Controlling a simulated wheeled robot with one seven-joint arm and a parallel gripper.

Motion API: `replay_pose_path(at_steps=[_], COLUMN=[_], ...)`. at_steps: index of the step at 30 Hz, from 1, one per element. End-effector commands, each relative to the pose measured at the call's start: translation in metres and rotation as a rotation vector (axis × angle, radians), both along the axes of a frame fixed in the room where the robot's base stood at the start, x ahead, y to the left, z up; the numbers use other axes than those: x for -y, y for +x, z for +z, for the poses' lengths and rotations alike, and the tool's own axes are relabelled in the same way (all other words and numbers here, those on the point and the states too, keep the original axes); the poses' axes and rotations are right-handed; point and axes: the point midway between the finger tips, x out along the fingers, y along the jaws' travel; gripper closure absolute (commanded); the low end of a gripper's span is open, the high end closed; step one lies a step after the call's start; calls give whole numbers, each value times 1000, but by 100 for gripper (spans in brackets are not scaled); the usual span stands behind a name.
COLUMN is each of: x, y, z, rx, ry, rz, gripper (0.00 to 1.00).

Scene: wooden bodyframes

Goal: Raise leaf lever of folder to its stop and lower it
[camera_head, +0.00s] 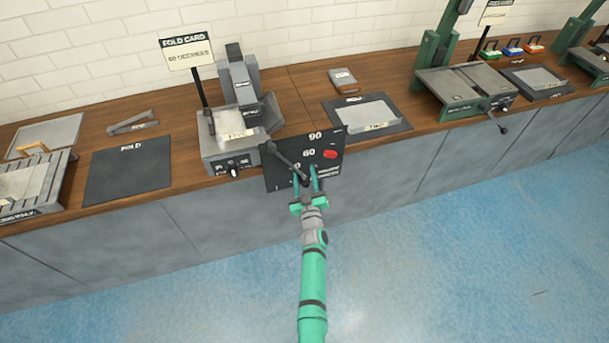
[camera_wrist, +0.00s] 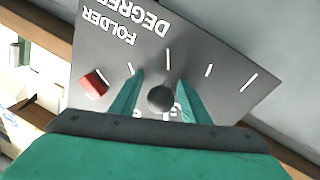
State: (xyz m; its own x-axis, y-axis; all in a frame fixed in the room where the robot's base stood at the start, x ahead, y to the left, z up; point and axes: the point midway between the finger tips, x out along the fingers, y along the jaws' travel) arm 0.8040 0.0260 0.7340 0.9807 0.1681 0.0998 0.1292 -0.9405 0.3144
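The folder (camera_head: 218,152) is a grey bench machine with a sheet on its bed and an upright grey block behind. Its leaf lever (camera_head: 285,161) is a dark arm slanting down to the right across a black degree plate (camera_head: 335,137) marked 60 and 90. The lever's round dark knob (camera_wrist: 160,98) shows end-on in the wrist view. My gripper (camera_head: 307,172) is at the lower part of the plate, its two green fingers apart on either side of the knob. A gap shows at the left finger; contact at the right finger is unclear. A red block (camera_wrist: 93,83) sits on the plate.
A fold card sign (camera_head: 187,53) stands behind the folder. A dark mat marked FOLD (camera_head: 128,169) lies left of it, and a tray with a sheet (camera_head: 367,116) right of it. A green machine (camera_head: 465,90) is further right. The blue floor (camera_head: 430,240) before the bench is clear.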

Motion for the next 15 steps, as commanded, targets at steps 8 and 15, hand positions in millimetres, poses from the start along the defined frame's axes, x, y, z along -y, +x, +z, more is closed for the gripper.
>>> replay_pose_path(at_steps=[8,15], x=[1,5], y=[-1,-20], z=[0,-4], rx=[0,-2], ry=[-1,-1], rz=[-1,-3], gripper=[56,56])
